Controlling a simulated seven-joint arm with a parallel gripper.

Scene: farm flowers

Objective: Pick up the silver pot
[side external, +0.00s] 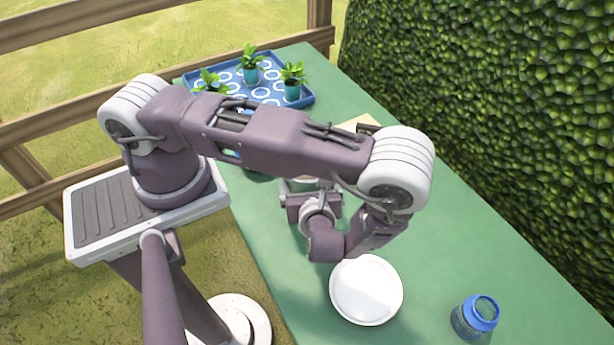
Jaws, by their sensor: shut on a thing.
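My gripper (308,200) is low over the middle of the green table, under my bent forearm. Its fingers are mostly hidden by my own arm. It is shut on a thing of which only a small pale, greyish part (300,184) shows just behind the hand. This looks like the silver pot, but its shape is mostly covered. I cannot tell whether it touches the table.
A blue tray (268,58) with potted seedlings stands at the table's far end. A white plate (366,290) lies in front of my wrist. A blue-topped jar (476,318) stands at the front right. A hedge (490,100) borders the right. The table's right side (470,220) is clear.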

